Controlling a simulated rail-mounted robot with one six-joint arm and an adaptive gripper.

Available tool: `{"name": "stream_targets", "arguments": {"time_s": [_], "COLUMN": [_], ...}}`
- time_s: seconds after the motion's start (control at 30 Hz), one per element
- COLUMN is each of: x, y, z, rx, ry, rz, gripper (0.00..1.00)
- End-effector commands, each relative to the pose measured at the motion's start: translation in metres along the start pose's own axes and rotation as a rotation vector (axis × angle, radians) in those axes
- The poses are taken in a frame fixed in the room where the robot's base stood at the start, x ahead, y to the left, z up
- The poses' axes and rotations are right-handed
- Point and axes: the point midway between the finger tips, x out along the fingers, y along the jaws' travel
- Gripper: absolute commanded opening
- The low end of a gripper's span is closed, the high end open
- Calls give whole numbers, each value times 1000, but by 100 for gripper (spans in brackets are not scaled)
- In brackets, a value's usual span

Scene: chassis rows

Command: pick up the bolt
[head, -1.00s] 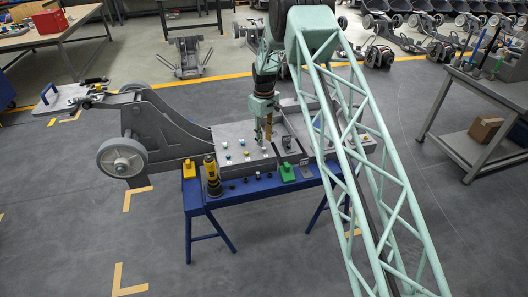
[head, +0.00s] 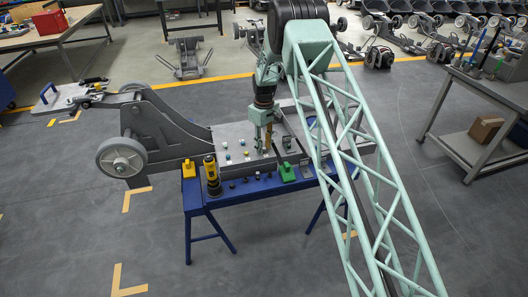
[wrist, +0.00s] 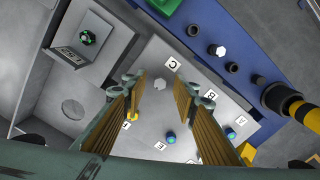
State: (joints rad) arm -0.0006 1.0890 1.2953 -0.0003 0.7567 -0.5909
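My gripper (head: 263,149) hangs pointing down over the grey plate on the chassis; in the wrist view my gripper (wrist: 158,86) is open, its two ribbed fingers apart. A pale hex-headed bolt (wrist: 160,85) shows between the fingertips, near the label C; I cannot tell its height relative to the tips. Blue-headed bolts (wrist: 170,137) and (wrist: 230,133) and a partly hidden yellow one (wrist: 132,117) are on the same plate. Another pale bolt head (wrist: 218,50) is on the blue bench edge. Which bolt is meant is not shown.
Black rings (wrist: 192,30) line the blue bench (head: 228,200). A yellow-black tool (head: 212,175) stands upright at its left, near a yellow block (head: 189,169). A green block (head: 287,173) is on the front edge.

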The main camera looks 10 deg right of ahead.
Motion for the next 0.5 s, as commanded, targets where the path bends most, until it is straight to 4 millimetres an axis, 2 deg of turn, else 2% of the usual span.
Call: {"name": "stream_targets", "arguments": {"time_s": [0.27,0.5], "x": [0,0], "y": [0,0], "z": [0,0], "rx": [0,0], "ry": [0,0], "rz": [0,0], "gripper": [26,4]}}
